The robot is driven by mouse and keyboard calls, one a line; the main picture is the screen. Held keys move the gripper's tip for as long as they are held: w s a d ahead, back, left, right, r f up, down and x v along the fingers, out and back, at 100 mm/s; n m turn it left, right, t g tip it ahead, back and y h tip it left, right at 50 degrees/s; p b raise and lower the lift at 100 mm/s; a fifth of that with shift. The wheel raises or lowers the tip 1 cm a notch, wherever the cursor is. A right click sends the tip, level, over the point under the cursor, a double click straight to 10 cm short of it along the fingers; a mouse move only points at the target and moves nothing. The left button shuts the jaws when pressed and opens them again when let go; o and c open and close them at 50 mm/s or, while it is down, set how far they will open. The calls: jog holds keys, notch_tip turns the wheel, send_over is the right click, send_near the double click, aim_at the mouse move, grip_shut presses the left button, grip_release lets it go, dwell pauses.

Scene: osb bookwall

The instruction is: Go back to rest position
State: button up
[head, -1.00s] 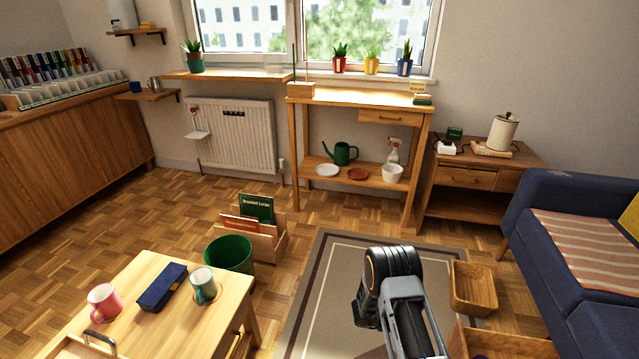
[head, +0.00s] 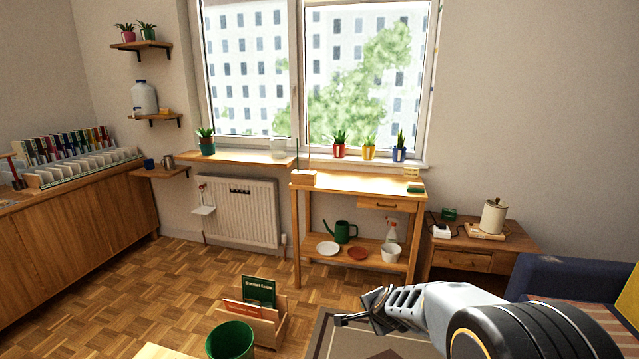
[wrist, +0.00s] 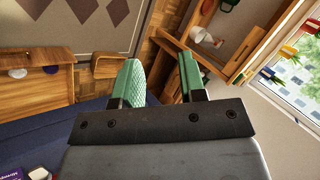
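My gripper (head: 352,319) is at the lower middle of the head view, with my arm reaching in from the lower right. It is above the rug, in front of the wooden plant bench. In the wrist view my gripper (wrist: 160,80) shows two green fingers standing apart, with nothing between them. Wood floor and furniture show through the gap. It touches nothing that I can see.
The plant bench (head: 378,186) stands under the window, with a watering can (head: 341,232) on its lower shelf. A side table (head: 475,258) and blue sofa (head: 560,278) are at right. A green bin (head: 231,341) and book crate (head: 270,328) stand at lower left.

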jog(key=s+d+r+n+g+p, duration=0.1)
jog(key=s+r+n+g+p, duration=0.1)
jog(key=s+r+n+p, duration=0.4)
jog(key=s+d+r+n+g+h+p, duration=0.1)
jog(key=s+r+n+p, duration=0.4)
jog(key=s+r, duration=1)
jog(key=shift+s+d+n+g+p, duration=0.35)
jog(key=shift+s+n+g, duration=0.35)
jog(key=shift+s+n, duration=0.45)
